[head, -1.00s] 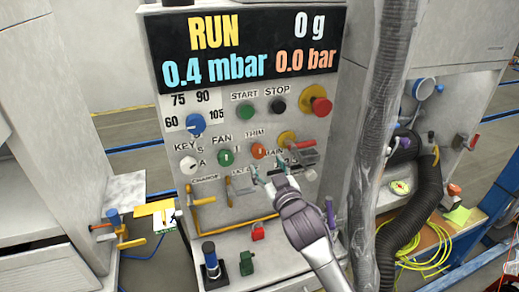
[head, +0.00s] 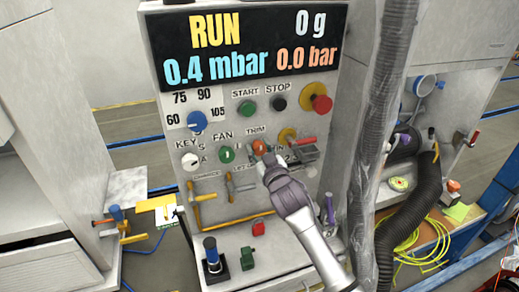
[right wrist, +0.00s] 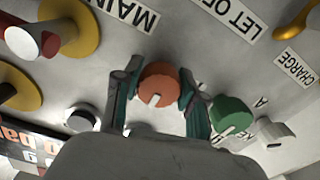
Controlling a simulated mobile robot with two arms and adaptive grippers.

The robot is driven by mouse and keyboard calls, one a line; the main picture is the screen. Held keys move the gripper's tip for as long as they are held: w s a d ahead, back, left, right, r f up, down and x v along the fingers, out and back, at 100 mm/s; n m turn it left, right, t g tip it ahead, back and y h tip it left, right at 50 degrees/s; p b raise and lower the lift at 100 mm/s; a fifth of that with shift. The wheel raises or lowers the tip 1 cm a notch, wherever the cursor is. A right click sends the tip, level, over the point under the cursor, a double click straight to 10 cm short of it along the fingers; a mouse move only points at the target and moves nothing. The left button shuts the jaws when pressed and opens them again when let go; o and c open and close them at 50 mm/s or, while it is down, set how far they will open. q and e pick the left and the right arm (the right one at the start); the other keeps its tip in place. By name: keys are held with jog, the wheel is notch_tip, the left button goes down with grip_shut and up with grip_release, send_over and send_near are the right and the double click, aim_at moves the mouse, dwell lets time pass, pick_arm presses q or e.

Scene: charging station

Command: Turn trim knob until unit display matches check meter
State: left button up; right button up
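The unit display (head: 248,45) reads RUN, 0 g, 0.4 mbar and 0.0 bar. The orange trim knob (head: 259,146) sits under the TRIM label, partly covered by my right gripper (head: 263,157). In the right wrist view, the trim knob (right wrist: 160,88) stands between the two fingers of my right gripper (right wrist: 160,100), a white mark on its face. The fingers lie close along both sides of it; whether they press on it I cannot tell. No check meter can be made out for certain. My left gripper is not in view.
The green fan knob (head: 227,154) is close left of the trim knob, also right beside a finger in the wrist view. A red-handled lever (head: 303,140) and a red stop button (head: 320,104) are to the right. A wrapped column (head: 376,130) stands right of the cabinet.

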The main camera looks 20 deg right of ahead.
jog(key=c, duration=0.5)
jog(key=shift+m, duration=0.3)
jog(key=m+p, duration=0.2)
jog(key=m, duration=0.3)
jog(key=shift+r, duration=0.1)
jog(key=m+p, duration=0.1)
jog(key=m, duration=0.5)
jog(key=shift+p, duration=0.4)
jog(key=o, duration=1.1)
jog(key=shift+o, duration=0.2)
